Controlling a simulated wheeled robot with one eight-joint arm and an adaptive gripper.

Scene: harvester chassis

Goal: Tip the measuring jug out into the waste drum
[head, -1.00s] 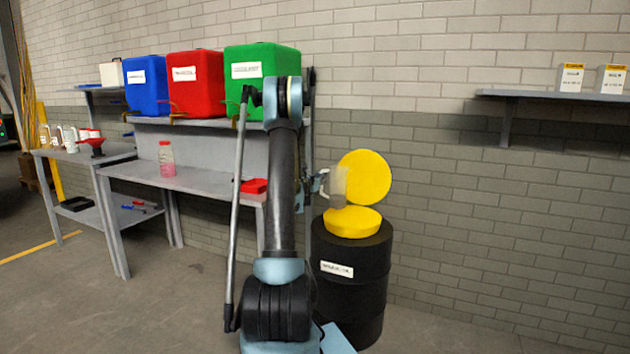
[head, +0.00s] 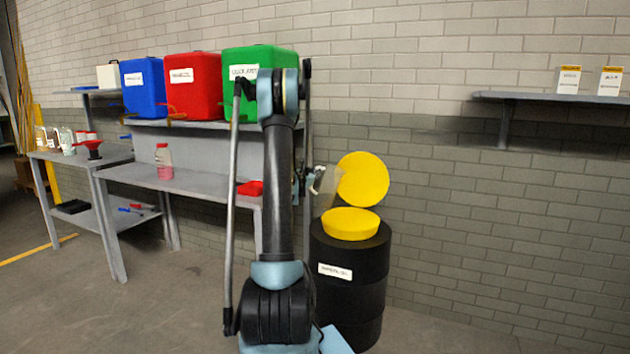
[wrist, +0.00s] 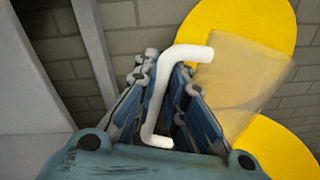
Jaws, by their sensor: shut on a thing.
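The measuring jug (head: 327,193) is clear, with a white handle (wrist: 160,110). In the head view it is tilted, beside and partly over the left rim of the yellow funnel. In the wrist view its clear body (wrist: 243,78) overlaps the yellow behind it. I cannot tell whether liquid is in it. My gripper (wrist: 168,98) is shut on the jug's handle; in the head view my gripper (head: 312,182) is small and partly hidden by my arm. The black waste drum (head: 352,290) has a white label, a yellow funnel (head: 350,224) on top and a raised yellow lid (head: 363,180).
A grey bench (head: 185,181) left of my arm holds a pink-red bottle (head: 163,160) and a red tray (head: 250,188). Blue, red and green containers (head: 262,100) stand on the shelf above. A wall shelf (head: 550,97) with two boxes is at right. The floor right of the drum is clear.

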